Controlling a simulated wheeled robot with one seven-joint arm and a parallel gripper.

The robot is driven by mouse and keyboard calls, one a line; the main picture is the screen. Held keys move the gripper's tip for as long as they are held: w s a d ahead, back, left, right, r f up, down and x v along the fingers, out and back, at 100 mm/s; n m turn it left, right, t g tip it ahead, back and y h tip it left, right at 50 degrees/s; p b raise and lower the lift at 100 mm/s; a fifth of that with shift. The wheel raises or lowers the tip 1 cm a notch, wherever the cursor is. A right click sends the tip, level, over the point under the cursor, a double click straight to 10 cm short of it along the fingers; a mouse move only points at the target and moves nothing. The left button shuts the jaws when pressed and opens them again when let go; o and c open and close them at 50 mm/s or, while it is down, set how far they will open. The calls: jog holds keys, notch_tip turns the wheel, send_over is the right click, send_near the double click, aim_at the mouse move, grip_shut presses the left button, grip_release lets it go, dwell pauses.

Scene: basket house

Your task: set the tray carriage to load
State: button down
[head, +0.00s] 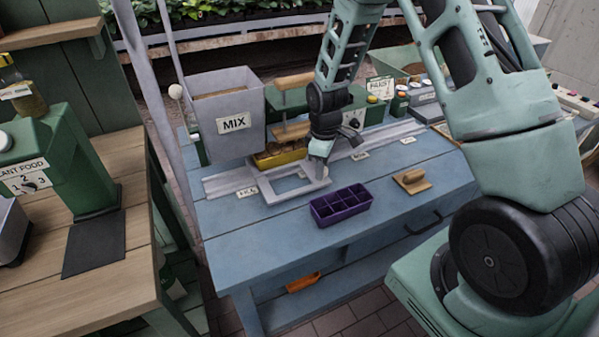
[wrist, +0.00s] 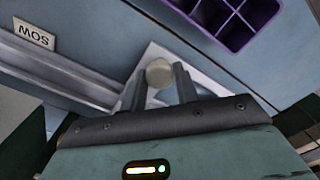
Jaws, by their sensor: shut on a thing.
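The tray carriage (head: 267,191) is a pale grey open frame on the rail at the left part of the blue bench, beside the leftmost small label (head: 247,191), whose word is too small to read surely. My gripper (head: 319,172) is at the frame's right side. In the wrist view my gripper (wrist: 160,88) has its two fingers on either side of a round pale knob (wrist: 159,73) on the carriage and is shut on it. A label reading SOW (wrist: 35,37) shows upside down beside the rail (wrist: 65,75).
The grey MIX hopper (head: 226,112) and a yellow tray (head: 279,157) are behind the carriage. More labels (head: 360,155) line the rail.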

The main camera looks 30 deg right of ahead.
jog(key=d, duration=0.7)
jog(key=shift+s+d, duration=0.2)
jog(key=shift+s, duration=0.15)
jog(key=c, duration=1.1)
grip_release()
jog(key=shift+o, duration=0.2)
notch_tip(320, 180, up, 17)
jog(key=shift+r+b, duration=0.2)
jog(key=shift+b, duration=0.2)
